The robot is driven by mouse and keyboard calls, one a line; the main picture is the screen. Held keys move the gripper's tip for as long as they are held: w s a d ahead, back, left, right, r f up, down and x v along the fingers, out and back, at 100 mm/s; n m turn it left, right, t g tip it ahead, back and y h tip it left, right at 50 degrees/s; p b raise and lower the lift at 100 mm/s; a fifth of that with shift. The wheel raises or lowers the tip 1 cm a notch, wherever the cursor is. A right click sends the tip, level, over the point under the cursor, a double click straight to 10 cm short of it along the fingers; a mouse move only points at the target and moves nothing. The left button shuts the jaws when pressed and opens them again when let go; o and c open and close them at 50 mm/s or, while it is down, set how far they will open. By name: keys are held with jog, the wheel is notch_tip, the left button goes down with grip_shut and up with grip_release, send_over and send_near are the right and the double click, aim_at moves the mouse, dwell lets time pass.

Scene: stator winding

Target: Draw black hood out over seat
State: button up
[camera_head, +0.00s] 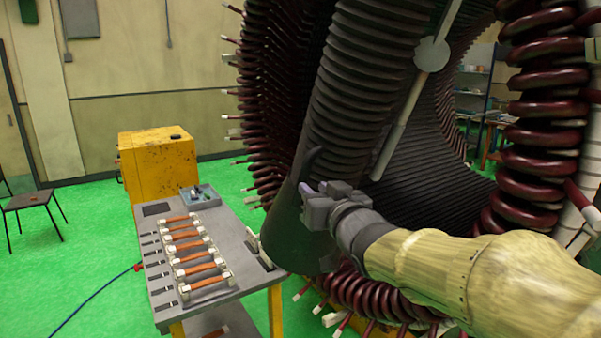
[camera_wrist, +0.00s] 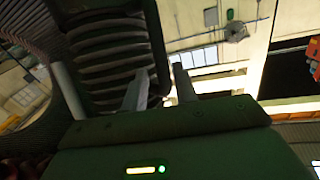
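The black hood (camera_head: 288,232) is a dark, smooth curved shell at the lower front of the stator bore. A dark upright curved handle (camera_head: 313,162) stands at its upper edge. My gripper (camera_head: 314,187) is at the hood's upper edge, just below and beside the handle's tip. In the wrist view my gripper (camera_wrist: 160,88) has its two fingers apart. A dark curved bar (camera_wrist: 158,45), seemingly the handle, comes down between or just beyond the fingertips. I cannot tell whether it touches them.
The large stator (camera_head: 270,90) with dark red coils surrounds the bore. A pale rod (camera_head: 402,125) with a round disc crosses the opening above my arm. A grey table (camera_head: 153,232) with several copper-coloured bars stands left of the hood. A yellow cabinet (camera_head: 155,165) is behind it.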

aim_at(300, 175)
jog(key=p+x, duration=0.2)
jog(key=x, duration=0.7)
jog(key=shift+w+a+f+p, duration=0.1)
jog(key=shift+w+a+p, duration=0.05)
jog(key=shift+w+p, duration=0.15)
jog(key=shift+s, duration=0.2)
grip_shut()
